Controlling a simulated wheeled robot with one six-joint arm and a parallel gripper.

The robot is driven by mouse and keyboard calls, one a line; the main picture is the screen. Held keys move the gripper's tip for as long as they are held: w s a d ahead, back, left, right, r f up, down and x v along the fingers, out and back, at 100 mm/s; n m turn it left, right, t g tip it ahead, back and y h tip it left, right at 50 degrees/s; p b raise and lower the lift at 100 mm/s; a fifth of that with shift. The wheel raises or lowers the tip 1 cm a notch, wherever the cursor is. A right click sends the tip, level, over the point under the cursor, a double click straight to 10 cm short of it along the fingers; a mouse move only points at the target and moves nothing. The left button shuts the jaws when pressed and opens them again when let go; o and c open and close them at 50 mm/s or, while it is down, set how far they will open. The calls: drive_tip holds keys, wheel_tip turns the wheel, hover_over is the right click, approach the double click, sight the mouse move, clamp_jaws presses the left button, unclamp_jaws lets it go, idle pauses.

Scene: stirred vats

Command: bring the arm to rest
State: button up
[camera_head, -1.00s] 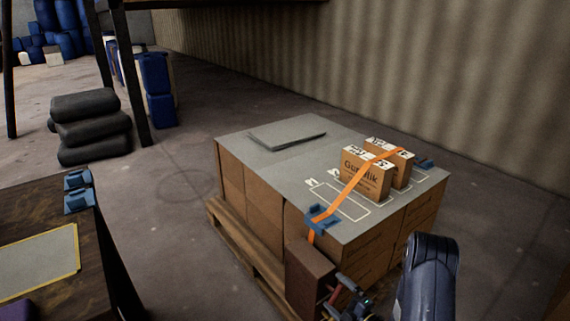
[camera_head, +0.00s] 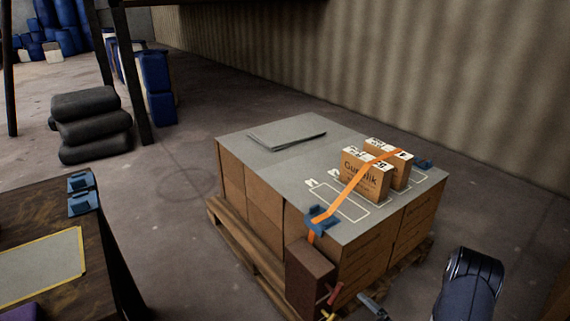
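My arm (camera_head: 470,285) rises from the bottom edge at the right, in front of the pallet stack's near right corner. Only a small grey piece, seemingly part of my gripper (camera_head: 373,307), shows at the bottom edge. The rest of it is out of frame, so I cannot tell whether it is open or shut or holds anything. The piece appears apart from the cartons.
A pallet (camera_head: 262,272) bears cartons under a grey sheet (camera_head: 265,165). Two small boxes (camera_head: 366,176) stand on it under an orange strap (camera_head: 350,188). A brown box (camera_head: 308,277) hangs at the near corner. A dark table (camera_head: 100,265) is at left; floor between is clear.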

sight(337, 295)
drive_tip(key=b+x, duration=0.2)
drive_tip(key=x, duration=0.7)
drive_tip(key=shift+w+a+b, duration=0.15)
drive_tip(key=shift+b, duration=0.15)
drive_tip(key=shift+n, duration=0.5)
drive_tip(key=n, duration=0.4)
drive_tip(key=n+b, duration=0.1)
drive_tip(key=n, duration=0.5)
drive_tip(key=n+b, duration=0.1)
drive_tip(key=n, duration=0.4)
drive_tip(key=shift+r+n, duration=0.1)
drive_tip(key=shift+n, duration=0.3)
drive_tip(key=n, duration=0.5)
drive_tip(key=shift+s, duration=0.25)
